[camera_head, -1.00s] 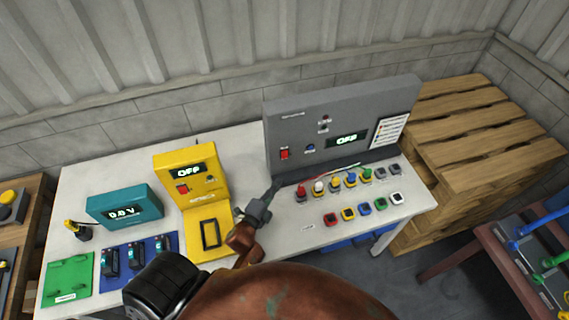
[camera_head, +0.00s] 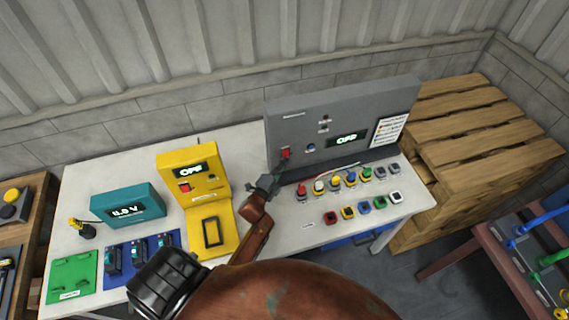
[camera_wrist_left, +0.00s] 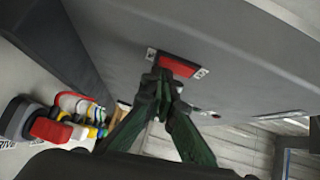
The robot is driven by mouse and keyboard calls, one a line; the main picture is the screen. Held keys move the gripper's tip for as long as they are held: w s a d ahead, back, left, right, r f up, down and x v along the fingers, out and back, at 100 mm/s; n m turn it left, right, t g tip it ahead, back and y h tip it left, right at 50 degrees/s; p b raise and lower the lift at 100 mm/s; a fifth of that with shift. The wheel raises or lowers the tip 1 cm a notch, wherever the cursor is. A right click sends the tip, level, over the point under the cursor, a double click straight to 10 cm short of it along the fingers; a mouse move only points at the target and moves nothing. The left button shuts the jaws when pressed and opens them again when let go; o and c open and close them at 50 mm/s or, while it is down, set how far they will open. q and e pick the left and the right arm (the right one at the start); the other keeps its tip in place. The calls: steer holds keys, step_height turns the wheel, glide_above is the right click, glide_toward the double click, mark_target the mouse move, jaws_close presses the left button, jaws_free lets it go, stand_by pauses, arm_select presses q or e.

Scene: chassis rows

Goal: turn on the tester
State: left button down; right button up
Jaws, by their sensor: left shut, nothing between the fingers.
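The grey tester panel (camera_head: 380,100) stands upright at the back right of the white table. Its display (camera_head: 348,138) reads OFF. My right gripper is not in view.
A yellow unit (camera_head: 178,158), also reading OFF, stands left of my arm. A teal meter (camera_head: 127,205) is farther left. Several coloured connectors (camera_head: 350,180) stand in front of the panel. Wooden pallets (camera_head: 470,150) are stacked to the right.

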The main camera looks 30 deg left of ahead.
arm_select(q)
steer(key=s+d+f+b, duration=0.1)
steer(key=s+d+b, duration=0.2)
steer(key=s, duration=0.9)
steer(key=shift+d+f+b, duration=0.15)
steer(key=shift+f+b, duration=0.15)
steer(key=shift+f, duration=0.05)
stand_by(0.5)
